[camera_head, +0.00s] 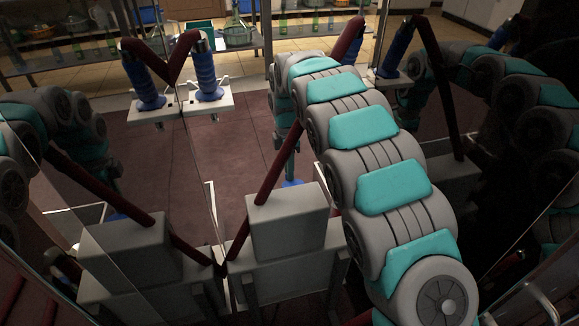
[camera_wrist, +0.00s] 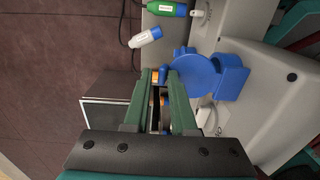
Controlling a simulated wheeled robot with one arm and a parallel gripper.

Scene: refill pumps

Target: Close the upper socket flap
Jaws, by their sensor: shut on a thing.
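In the wrist view, my gripper (camera_wrist: 167,78) has two dark green fingers whose tips are close together. The tips meet at the edge of a round blue flap (camera_wrist: 189,64), and the gripper is shut on it. The flap stands out beside a blue socket (camera_wrist: 231,77) on a pale grey housing. A white fitting (camera_wrist: 206,114) sits just below the socket in the picture. The fingers hide the exact contact.
A white plug (camera_wrist: 145,38) and a green plug (camera_wrist: 166,8) are near the flap in the wrist view. Glass panes stand around my arm. Brown floor is free at the left.

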